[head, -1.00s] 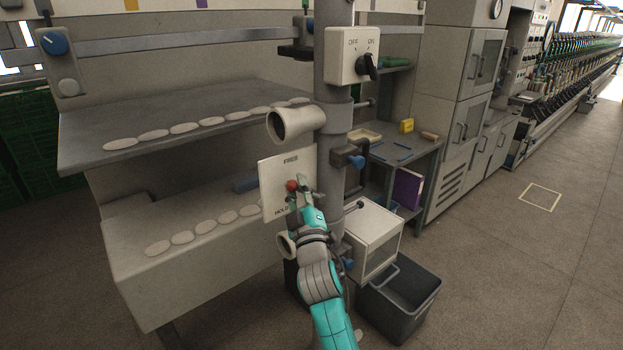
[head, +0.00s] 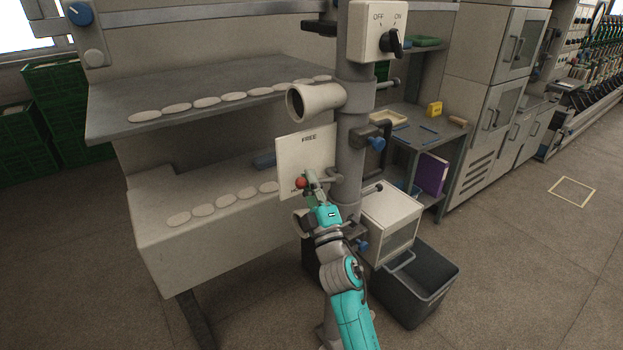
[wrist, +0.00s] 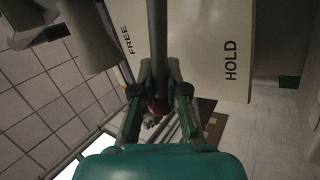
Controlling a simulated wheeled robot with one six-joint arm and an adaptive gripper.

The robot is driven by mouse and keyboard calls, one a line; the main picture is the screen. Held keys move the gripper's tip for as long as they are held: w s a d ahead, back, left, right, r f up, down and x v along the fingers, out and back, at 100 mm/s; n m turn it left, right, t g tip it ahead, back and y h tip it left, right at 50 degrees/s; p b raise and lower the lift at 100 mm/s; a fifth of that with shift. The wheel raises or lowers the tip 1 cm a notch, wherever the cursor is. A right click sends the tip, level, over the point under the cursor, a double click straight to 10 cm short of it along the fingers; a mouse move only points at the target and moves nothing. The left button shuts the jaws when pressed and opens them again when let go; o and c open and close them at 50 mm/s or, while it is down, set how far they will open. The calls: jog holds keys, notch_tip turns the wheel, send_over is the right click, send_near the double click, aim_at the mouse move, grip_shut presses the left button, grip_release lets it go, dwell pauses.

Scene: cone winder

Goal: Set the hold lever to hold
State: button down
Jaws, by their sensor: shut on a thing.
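The hold lever is a dark rod (wrist: 157,40) with a red ball knob (head: 301,183), standing out from a pale plate (head: 300,150). The plate is marked FREE at the top and HOLD at the bottom. In the head view the knob is low on the plate, partly covering the HOLD word. In the wrist view the rod appears between the words FREE and HOLD. My gripper (wrist: 159,92) is shut on the lever at its knob, with one finger on each side. The lever's pivot is hidden.
A grey post (head: 349,150) stands right beside the plate. A pale funnel-like tube (head: 315,100) sticks out above it. A white box (head: 390,222) and a dark bin (head: 415,285) stand at lower right. A shelf (head: 200,95) with pale discs is at left.

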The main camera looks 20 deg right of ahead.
jog(key=shift+s+a+f+n+y, duration=0.15)
jog(key=shift+f+n+y, duration=0.3)
jog(key=shift+n+y, duration=0.45)
jog(key=shift+w+a+f+n+y, duration=0.15)
jog(key=shift+f+n+y, duration=0.25)
jog(key=shift+n+y, duration=0.5)
jog(key=shift+s+a+f+n+y, duration=0.2)
jog(key=shift+f+n+y, duration=0.35)
jog(key=shift+n, duration=0.65)
jog(key=shift+y, duration=0.25)
jog(key=c, duration=1.2)
grip_release()
jog(key=shift+a, duration=0.15)
jog(key=v, duration=1.2)
jog(key=shift+s+r, duration=0.1)
jog(key=shift+r, duration=0.05)
